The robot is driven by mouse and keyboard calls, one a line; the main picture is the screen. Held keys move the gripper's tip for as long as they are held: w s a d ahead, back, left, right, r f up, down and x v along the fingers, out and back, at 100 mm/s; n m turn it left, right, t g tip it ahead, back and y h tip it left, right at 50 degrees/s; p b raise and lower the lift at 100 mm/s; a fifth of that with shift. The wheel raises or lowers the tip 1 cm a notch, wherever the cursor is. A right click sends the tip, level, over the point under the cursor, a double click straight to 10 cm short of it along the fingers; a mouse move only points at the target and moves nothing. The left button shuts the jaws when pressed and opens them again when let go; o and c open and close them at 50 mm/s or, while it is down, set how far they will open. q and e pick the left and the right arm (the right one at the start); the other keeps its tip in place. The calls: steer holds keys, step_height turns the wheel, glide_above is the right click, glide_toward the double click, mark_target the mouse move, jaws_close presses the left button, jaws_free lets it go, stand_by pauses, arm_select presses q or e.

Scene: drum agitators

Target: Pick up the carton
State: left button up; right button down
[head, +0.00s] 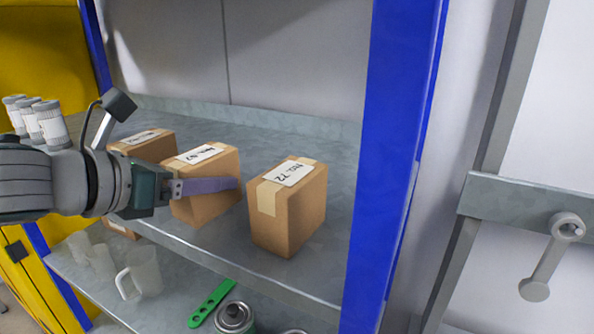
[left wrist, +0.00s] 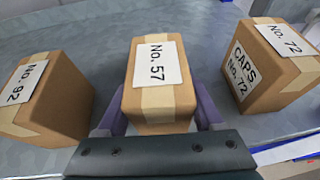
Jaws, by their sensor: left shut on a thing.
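Three brown cartons stand in a row on the grey upper shelf (head: 300,130). The middle carton, labelled No. 57 in the left wrist view (left wrist: 160,82), also shows in the head view (head: 212,165). My left gripper (head: 236,184) is shut on this carton, with one purple finger on each side of it. The carton looks upright; I cannot tell whether it touches the shelf. The carton No. 72 (head: 290,215) stands apart to its right. The carton No. 92 (left wrist: 50,100) is to its left, partly hidden by my arm in the head view. My right gripper is not in view.
A blue post (head: 395,160) stands at the right end of the shelf. The lower shelf holds a clear mug (head: 140,275), a green tool (head: 211,304) and a metal canister (head: 234,318). White-capped jars (head: 48,122) stand at the left. The shelf behind the cartons is clear.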

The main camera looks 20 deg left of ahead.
arm_select(q)
steer(key=c, duration=0.3)
